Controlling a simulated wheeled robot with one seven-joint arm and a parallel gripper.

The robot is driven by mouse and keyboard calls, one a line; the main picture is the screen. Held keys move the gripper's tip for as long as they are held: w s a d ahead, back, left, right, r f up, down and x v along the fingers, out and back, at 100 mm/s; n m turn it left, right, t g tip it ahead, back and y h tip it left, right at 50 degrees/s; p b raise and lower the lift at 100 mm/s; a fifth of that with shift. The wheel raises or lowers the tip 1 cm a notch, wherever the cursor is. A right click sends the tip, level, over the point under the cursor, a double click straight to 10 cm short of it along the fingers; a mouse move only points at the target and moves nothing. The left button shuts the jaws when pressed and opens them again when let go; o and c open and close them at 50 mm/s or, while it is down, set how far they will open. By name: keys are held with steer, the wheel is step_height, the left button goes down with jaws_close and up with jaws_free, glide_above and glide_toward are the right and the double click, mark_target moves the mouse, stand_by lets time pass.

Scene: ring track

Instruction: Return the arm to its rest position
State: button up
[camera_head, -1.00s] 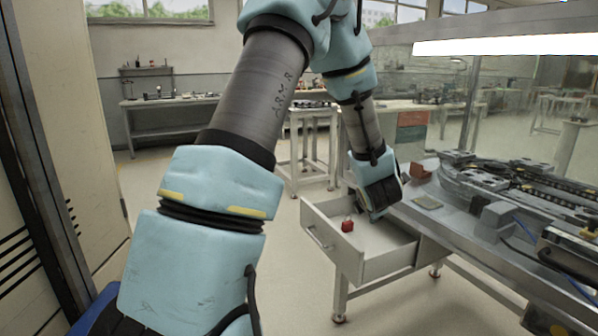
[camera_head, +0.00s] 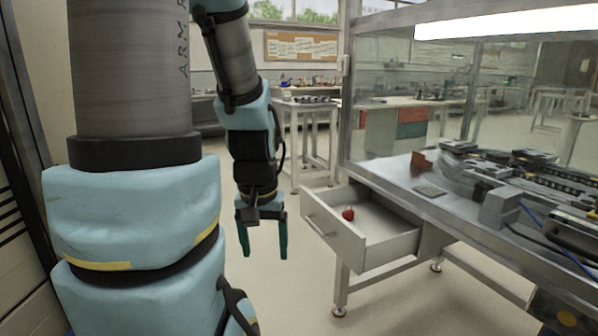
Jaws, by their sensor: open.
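My arm, light blue and grey, fills the left side of the head view. My gripper (camera_head: 264,243) hangs fingers down over the floor, left of the drawer and apart from it. Its two dark green fingers are spread, with nothing between them. The open drawer (camera_head: 335,237) sticks out from the workbench. A small red object (camera_head: 348,214) lies inside the drawer.
The metal workbench (camera_head: 395,184) with a track (camera_head: 530,175) on top stands at the right, with glass panels behind. A white stand (camera_head: 305,140) is behind my gripper. A dark cabinet edge is at the far left. The floor around the gripper is clear.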

step_height(320, 180, up, 12)
steer(key=p, duration=1)
steer(key=shift+p, duration=0.4)
